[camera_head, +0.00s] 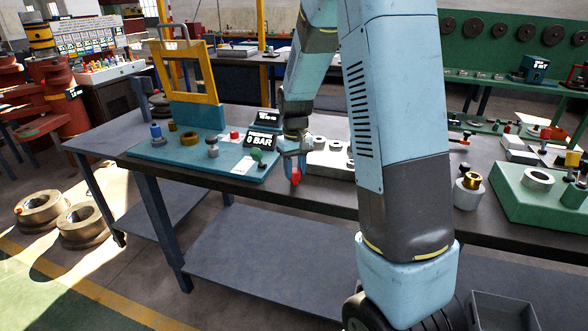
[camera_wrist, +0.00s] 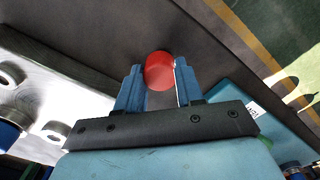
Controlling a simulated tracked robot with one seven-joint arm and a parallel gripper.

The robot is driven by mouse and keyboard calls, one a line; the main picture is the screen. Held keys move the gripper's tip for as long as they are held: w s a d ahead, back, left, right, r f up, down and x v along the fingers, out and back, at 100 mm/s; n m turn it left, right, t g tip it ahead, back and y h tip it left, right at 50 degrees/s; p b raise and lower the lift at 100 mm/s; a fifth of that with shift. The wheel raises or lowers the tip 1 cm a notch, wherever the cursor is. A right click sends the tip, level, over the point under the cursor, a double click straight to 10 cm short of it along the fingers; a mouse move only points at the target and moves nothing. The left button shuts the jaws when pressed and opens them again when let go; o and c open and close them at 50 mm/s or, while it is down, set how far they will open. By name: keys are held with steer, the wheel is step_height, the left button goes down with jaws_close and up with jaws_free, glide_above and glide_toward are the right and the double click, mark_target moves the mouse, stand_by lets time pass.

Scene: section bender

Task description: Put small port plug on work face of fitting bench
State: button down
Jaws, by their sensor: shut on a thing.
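My gripper (camera_head: 292,168) is shut on a red, round-ended plug (camera_head: 296,176), which I take to be the small port plug. The wrist view shows this red plug (camera_wrist: 159,69) between the two blue fingers. In the head view, the gripper and plug are near the front edge of a long dark bench (camera_head: 318,193), just right of a blue plate (camera_head: 178,154) with a "0 BAR" display (camera_head: 260,140). The plate, perhaps the fitting bench's work face, carries several small fittings. I cannot tell whether the plug touches the bench.
A pale block with round openings (camera_head: 328,160) stands right beside the gripper. A yellow frame (camera_head: 187,72) rises behind the blue plate. A green fixture (camera_head: 530,199) stands at the right. My arm hides the middle of the bench. Bare bench top shows along the front edge.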

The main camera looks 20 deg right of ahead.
mark_target(295, 170)
steer(key=shift+f, duration=0.1)
steer(key=c, duration=0.7)
jaws_free()
step_height(295, 170, up, 12)
steer(key=shift+s+a+r+m+t, duration=0.2)
steer(key=shift+s+r+t, duration=1.1)
steer(key=shift+s, duration=3.45)
steer(key=shift+s+d+r+m+t, duration=0.15)
steer(key=shift+s+r+m+t, duration=0.35)
steer(key=shift+s+r, duration=2.85)
steer(key=shift+s+a+r+m+t, duration=0.15)
steer(key=shift+s+t, duration=0.85)
steer(key=shift+s, duration=5.1)
steer(key=shift+d, duration=0.1)
